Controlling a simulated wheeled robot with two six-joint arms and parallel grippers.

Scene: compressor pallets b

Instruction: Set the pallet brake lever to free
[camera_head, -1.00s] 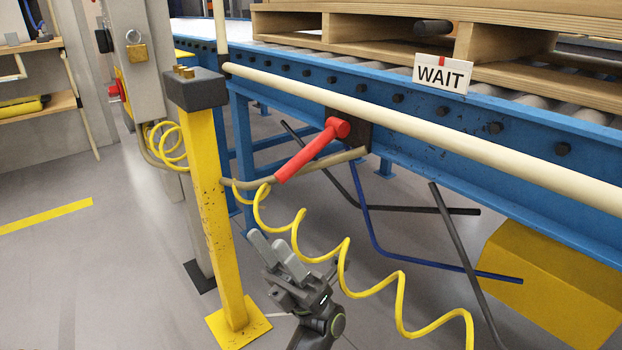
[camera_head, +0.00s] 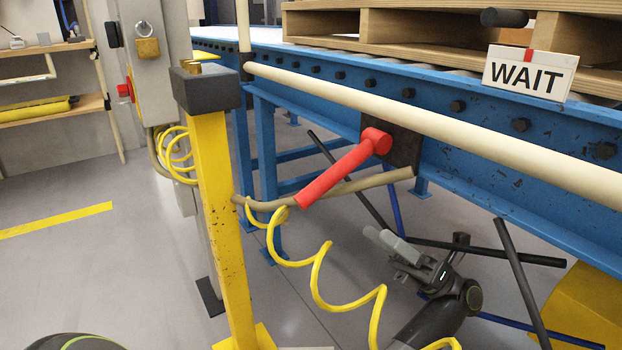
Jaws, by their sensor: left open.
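The red brake lever (camera_head: 343,170) is mounted on a dark plate (camera_head: 405,147) on the side of the blue conveyor frame (camera_head: 470,160). It slants down and to the left from its round pivot. My right gripper is out of view.
A yellow post (camera_head: 220,220) with a dark cap stands left of the lever. A coiled yellow hose (camera_head: 318,280) hangs between the post and my gripper. A beige rail (camera_head: 420,118) runs along the conveyor above the lever. Dark bars (camera_head: 520,285) show below the frame.

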